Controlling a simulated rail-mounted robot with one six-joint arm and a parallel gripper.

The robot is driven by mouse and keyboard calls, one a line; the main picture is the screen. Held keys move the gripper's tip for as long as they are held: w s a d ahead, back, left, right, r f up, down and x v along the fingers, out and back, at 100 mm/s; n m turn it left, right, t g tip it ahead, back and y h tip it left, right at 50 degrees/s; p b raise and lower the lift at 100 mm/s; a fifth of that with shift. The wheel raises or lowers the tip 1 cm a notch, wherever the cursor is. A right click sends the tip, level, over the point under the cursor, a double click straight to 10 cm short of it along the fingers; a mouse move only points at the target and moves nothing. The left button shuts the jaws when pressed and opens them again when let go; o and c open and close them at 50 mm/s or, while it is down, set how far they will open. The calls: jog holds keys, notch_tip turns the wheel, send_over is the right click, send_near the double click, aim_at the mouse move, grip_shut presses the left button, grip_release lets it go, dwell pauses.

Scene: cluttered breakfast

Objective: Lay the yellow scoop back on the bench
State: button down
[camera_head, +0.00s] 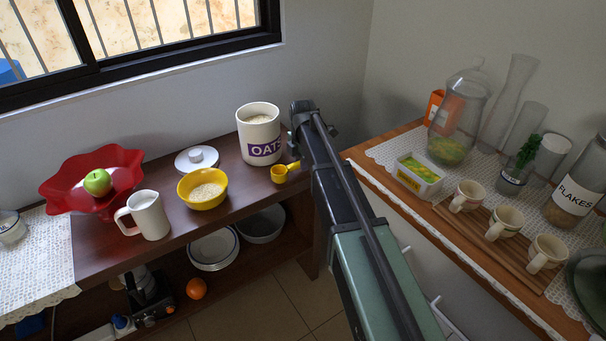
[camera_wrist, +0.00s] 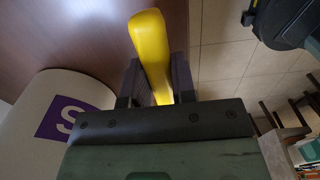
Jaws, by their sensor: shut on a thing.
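The yellow scoop (camera_head: 280,174) is at the right end of the dark wooden bench (camera_head: 240,190), just in front of the white OATS canister (camera_head: 259,136). Its handle points up toward my gripper (camera_head: 298,160). In the wrist view the yellow scoop handle (camera_wrist: 152,52) stands between the jaws of my gripper (camera_wrist: 155,85), which is shut on it. The scoop's cup is small in the head view, and I cannot tell whether it touches the bench top. The canister (camera_wrist: 50,130) shows close on the left in the wrist view.
A yellow bowl of oats (camera_head: 203,189), a white lid (camera_head: 196,158), a white jug (camera_head: 146,215) and a red fruit bowl (camera_head: 97,174) with a green apple stand left of the scoop. The bench's front edge is close to the scoop. A second counter with cups and jars is at right.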

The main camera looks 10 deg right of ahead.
jog(key=shift+f, duration=0.95)
jog(key=shift+r, duration=0.3)
jog(key=shift+f, duration=0.3)
jog(key=c, duration=0.9)
grip_release()
jog(key=shift+r, duration=0.15)
jog(key=shift+c, duration=0.2)
notch_tip(320, 180, up, 12)
jog(key=p, duration=1.2)
jog(key=shift+r, duration=0.2)
jog(key=s+a+m, duration=0.2)
jog(key=s+m, duration=1.9)
jog(key=s, duration=0.6)
jog(key=shift+s+a+m, duration=0.2)
jog(key=shift+s+m, duration=0.15)
jog(key=shift+m, duration=0.05)
